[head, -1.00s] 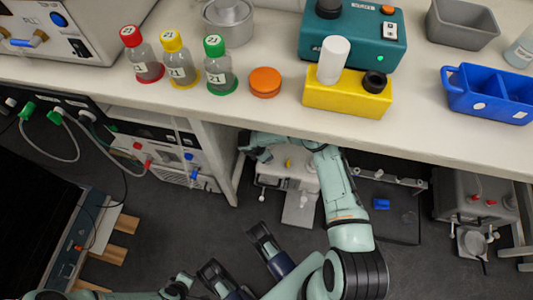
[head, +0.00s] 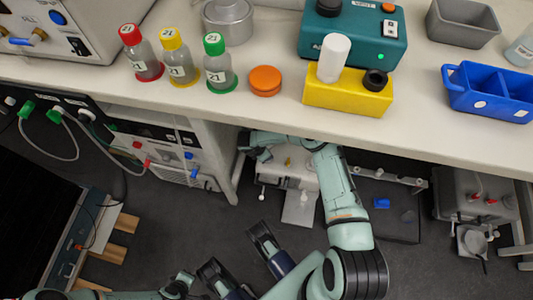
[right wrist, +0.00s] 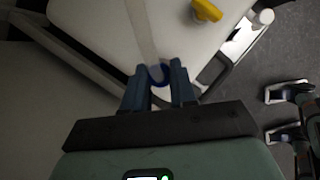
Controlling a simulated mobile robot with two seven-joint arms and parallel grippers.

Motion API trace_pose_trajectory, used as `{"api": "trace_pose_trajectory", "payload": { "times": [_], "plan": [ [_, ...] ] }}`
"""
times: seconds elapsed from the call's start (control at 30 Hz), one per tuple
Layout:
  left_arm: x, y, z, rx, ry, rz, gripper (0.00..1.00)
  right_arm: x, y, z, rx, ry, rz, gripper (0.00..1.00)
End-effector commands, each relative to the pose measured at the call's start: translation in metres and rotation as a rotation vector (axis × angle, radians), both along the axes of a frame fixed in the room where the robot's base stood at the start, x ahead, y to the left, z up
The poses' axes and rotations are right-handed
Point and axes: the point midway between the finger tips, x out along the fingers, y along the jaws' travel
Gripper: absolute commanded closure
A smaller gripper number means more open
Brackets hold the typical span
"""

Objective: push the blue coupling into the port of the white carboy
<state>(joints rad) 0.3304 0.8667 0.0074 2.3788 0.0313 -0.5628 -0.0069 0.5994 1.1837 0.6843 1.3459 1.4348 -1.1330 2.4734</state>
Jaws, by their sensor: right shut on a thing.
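The white carboy (head: 300,180) stands on the floor under the bench. Its pale body (right wrist: 90,15) fills the upper part of the right wrist view. My right arm reaches under the bench to it. My right gripper (right wrist: 160,74) is shut on the blue coupling (right wrist: 158,83), which shows as a blue ring between the fingertips. A pale translucent tube (right wrist: 141,28) runs up from the coupling over the carboy's body. I cannot make out the port, nor whether the coupling touches it. My left gripper (head: 238,256) is open and empty, low in the head view, away from the carboy.
The bench edge (head: 300,125) overhangs my right arm. A yellow part (right wrist: 207,10) and a white knob (right wrist: 264,17) are near the carboy. Right of it are a dark tray (head: 395,228) with a small blue piece (head: 381,203), and a grey container (head: 455,190).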

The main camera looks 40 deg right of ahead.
Motion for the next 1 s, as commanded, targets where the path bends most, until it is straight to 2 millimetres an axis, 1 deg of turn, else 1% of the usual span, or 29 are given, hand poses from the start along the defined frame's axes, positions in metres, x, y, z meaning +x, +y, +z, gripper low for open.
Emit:
{"api": "trace_pose_trajectory", "payload": {
  "times": [0.9,0.93,0.97,1.0],
  "plan": [
    [0.000,0.000,-0.004,0.000,0.001,0.000,1.00,0.000,0.000,-0.011,0.000,0.000,0.000,1.00],
    [0.000,0.000,-0.004,0.000,0.001,0.000,1.00,0.000,0.000,-0.011,0.000,0.000,0.000,0.67],
    [0.000,0.000,-0.004,0.000,0.001,0.000,1.00,0.000,0.000,-0.011,0.000,0.000,0.000,0.58],
    [0.000,0.000,-0.004,0.000,0.001,0.000,1.00,0.000,0.000,-0.011,0.000,0.000,0.000,0.45]
  ]
}}
